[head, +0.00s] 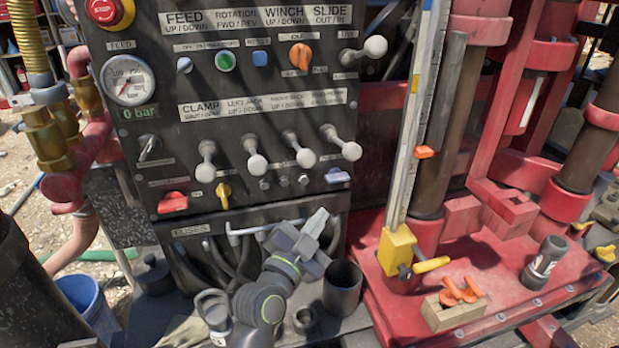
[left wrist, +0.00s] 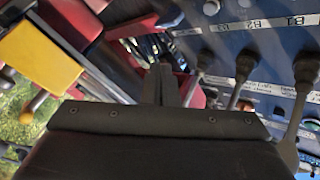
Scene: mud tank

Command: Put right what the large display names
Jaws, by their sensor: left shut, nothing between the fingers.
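The dark control panel (head: 235,125) carries labelled levers, knobs and buttons. A red stop button (head: 104,11) is at its top left. A round gauge (head: 128,80) has a green readout of 0 bar (head: 138,112) under it. An orange knob (head: 300,56), a green button (head: 225,61), a red switch (head: 173,202) and a yellow switch (head: 223,194) show. I cannot make out a separate large display. My left gripper (head: 318,222) is shut and empty in front of the panel's lower edge, by the fuses opening (head: 205,248). In the left wrist view its fingers (left wrist: 160,85) are together. My right gripper is not in view.
A dark open cup (head: 342,287) stands just right of my left gripper. A yellow-footed measuring mast (head: 397,250) rises at the right. A wooden block with orange clips (head: 453,314) and a grey cylinder (head: 543,262) are on the red deck (head: 510,262). A blue bucket (head: 88,303) is at lower left.

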